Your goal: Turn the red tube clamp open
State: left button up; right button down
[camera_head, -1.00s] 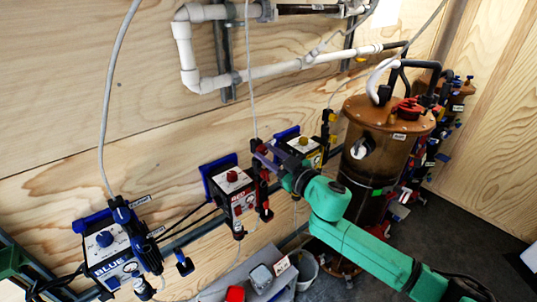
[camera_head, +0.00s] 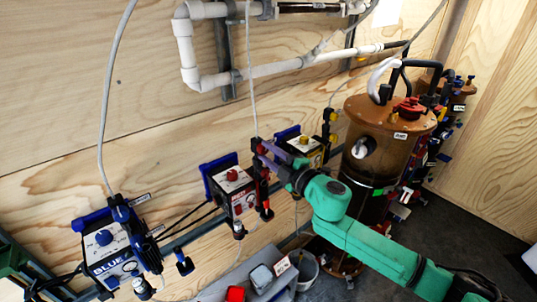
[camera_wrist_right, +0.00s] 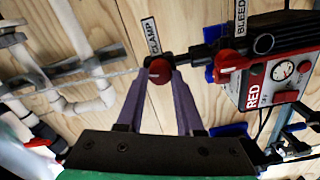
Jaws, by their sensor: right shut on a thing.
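The red tube clamp (camera_wrist_right: 159,72) is a round red knob on a black fitting beside the CLAMP label, in the middle of the right wrist view. My right gripper (camera_wrist_right: 160,62) has its two purple fingers closed on either side of this knob. In the head view my right gripper (camera_head: 264,149) reaches the clamp at the upper right of the RED unit (camera_head: 238,199). The fingers and wrist largely hide the clamp there. My left gripper is not in view.
A second red knob (camera_wrist_right: 228,65) by the BLEED label sits close to the clamp. The BLUE unit (camera_head: 113,256) stands left, a yellow-knobbed unit (camera_head: 305,150) just behind my wrist, and a brown filter canister (camera_head: 380,150) to the right. White pipes (camera_head: 265,72) run along the wall above.

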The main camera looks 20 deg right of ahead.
jog(key=shift+n, duration=1.9)
jog(key=c, duration=0.5)
grip_release()
jog(key=shift+c, duration=0.2)
jog(key=shift+f, duration=0.1)
jog(key=shift+s+d+f+b, duration=0.1)
jog(key=shift+s+d+b, duration=0.05)
jog(key=shift+b, duration=0.2)
jog(key=b+v, duration=0.4)
jog(key=v, duration=1)
